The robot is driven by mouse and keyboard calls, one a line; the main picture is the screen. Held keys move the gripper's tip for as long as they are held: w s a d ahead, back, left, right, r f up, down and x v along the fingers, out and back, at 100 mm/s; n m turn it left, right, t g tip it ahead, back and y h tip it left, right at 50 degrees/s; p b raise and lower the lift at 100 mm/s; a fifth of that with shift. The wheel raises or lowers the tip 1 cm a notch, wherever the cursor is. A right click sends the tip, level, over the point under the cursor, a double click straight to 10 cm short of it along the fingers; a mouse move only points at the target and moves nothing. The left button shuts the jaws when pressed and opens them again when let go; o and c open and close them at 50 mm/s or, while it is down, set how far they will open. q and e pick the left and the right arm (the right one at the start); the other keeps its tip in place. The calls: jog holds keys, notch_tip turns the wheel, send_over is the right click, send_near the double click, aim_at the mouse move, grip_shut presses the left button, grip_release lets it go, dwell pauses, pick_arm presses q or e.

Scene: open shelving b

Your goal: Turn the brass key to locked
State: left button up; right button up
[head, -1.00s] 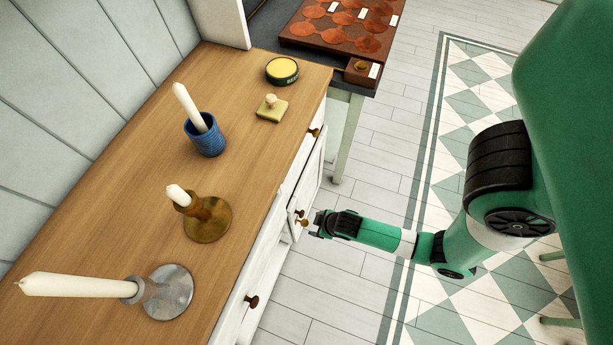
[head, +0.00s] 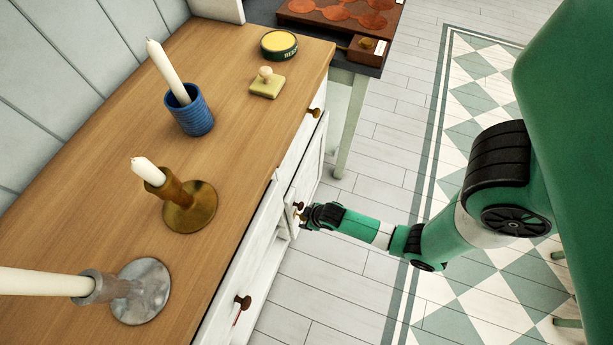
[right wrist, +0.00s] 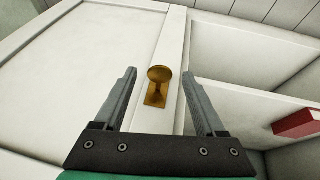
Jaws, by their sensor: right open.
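The brass key (right wrist: 159,75) shows in the right wrist view as a round brass head in front of a small upright brass plate (right wrist: 155,98) on the white cabinet's front frame. My right gripper (right wrist: 160,80) is open, with one finger on each side of the key and clear space between. No contact shows. In the head view my right gripper (head: 304,214) is close to the cabinet front, and its fingertips and the key are small and partly hidden there. I cannot tell the key's exact turn. My left gripper is not in view.
The wooden cabinet top (head: 110,185) holds several things, including a blue cup (head: 192,115) with a candle and a brass candlestick (head: 190,210). A dark knob (head: 242,301) sticks out of the front. An open shelf (right wrist: 245,55) with a red object (right wrist: 298,124) lies right of the key.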

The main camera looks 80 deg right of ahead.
grip_shut()
jog(key=shift+s+d+r+y+p, duration=0.15)
jog(key=shift+r+y+p, duration=0.2)
jog(key=shift+p, duration=0.55)
jog(key=shift+d+f+y, duration=0.1)
jog(key=shift+f+y, duration=0.2)
jog(key=shift+y, duration=0.25)
jog(key=shift+t, duration=0.3)
grip_release()
